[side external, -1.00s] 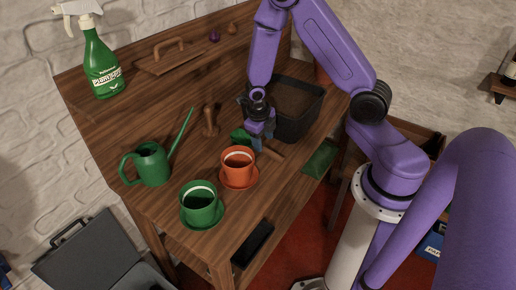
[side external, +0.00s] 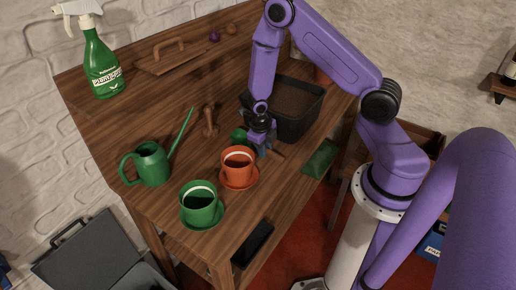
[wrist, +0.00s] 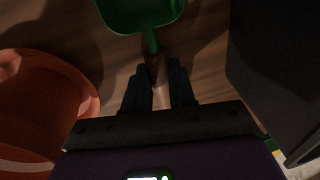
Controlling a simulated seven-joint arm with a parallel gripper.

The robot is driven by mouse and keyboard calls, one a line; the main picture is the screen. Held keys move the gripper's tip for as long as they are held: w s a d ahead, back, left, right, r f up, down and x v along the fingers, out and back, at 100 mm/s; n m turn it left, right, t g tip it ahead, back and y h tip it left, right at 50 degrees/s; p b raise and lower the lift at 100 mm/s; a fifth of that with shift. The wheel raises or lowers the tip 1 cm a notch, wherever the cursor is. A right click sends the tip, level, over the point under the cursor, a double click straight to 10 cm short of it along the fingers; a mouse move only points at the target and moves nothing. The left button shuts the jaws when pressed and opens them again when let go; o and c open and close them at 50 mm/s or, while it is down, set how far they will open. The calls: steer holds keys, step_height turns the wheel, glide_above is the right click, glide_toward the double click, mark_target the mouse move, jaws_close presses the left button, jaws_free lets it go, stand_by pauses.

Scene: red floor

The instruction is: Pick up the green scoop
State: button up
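The green scoop (wrist: 140,14) lies on the wooden bench, with its green pan at the top of the wrist view and its brown handle (wrist: 158,72) pointing toward me. In the side view the scoop's green pan (side external: 238,134) shows partly behind my gripper (side external: 258,147). In the wrist view the two dark fingers of my gripper (wrist: 158,88) stand on either side of the handle, close to it. I cannot tell whether they touch it.
An orange cup (side external: 238,161) on a saucer stands close on one side of my gripper, and a black soil bin (side external: 298,125) on the other. A green cup (side external: 200,207), watering can (side external: 152,166) and wooden tool (side external: 209,122) stand farther left.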

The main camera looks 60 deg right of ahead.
jaws_close()
steer(key=shift+r, duration=0.75)
steer(key=s+a+r, duration=0.3)
steer(key=s+r, duration=0.8)
steer(key=s, duration=0.2)
steer(key=shift+s+a+r, duration=0.25)
steer(key=shift+a, duration=0.05)
